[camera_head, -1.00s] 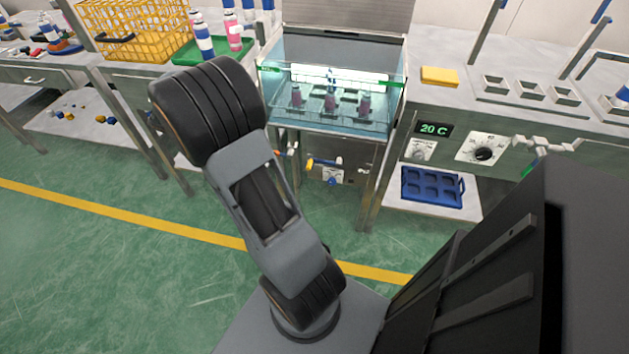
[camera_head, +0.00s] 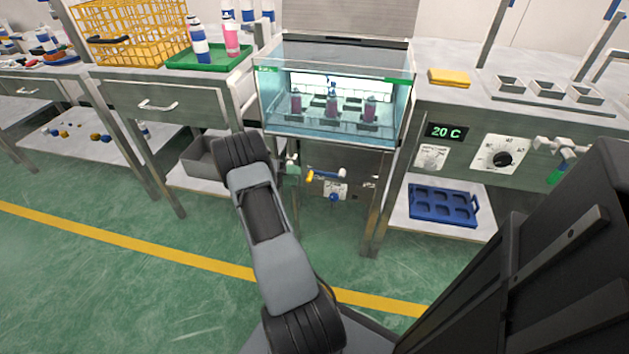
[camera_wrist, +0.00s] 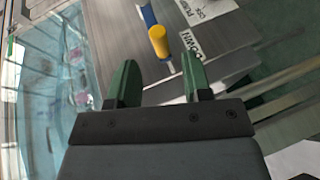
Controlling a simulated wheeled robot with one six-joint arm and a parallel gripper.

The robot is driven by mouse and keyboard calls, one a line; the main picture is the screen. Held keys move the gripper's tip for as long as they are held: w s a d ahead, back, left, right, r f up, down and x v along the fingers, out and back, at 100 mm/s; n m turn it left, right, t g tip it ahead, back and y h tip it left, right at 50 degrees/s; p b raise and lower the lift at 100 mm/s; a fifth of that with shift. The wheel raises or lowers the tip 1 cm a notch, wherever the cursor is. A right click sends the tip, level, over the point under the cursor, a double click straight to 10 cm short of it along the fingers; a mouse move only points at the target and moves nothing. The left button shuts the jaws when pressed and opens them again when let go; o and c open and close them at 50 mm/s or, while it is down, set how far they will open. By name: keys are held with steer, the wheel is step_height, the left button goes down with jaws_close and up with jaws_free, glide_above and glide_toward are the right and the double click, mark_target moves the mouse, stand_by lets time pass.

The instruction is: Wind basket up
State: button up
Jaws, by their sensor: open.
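A glass-walled tank (camera_head: 270,104) of clear water stands at the middle of the bench line. Inside it a wire basket (camera_head: 388,112) holds upright cans with pink bodies. Below the tank, a yellow handle (camera_head: 310,175) sticks out at the left end of a pale bar. In the wrist view a yellow knob (camera_wrist: 159,42) shows ahead, beside a blue part. My gripper (camera_wrist: 159,76) has green fingers, open and empty, with the knob just beyond their tips and apparently not touched. In the head view my arm hides most of the gripper.
A blue compartment tray (camera_head: 440,207) sits on the lower shelf at right. A grey bin (camera_head: 199,160) is on the shelf left of the tank. A panel display (camera_head: 447,131) reads 20 C. A green tray (camera_head: 190,62) holds cans. The floor in front is clear.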

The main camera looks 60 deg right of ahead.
steer(key=b+x, duration=0.1)
steer(key=x, duration=0.7)
steer(key=shift+a+f, duration=0.1)
steer(key=shift+a, duration=0.05)
jaws_close()
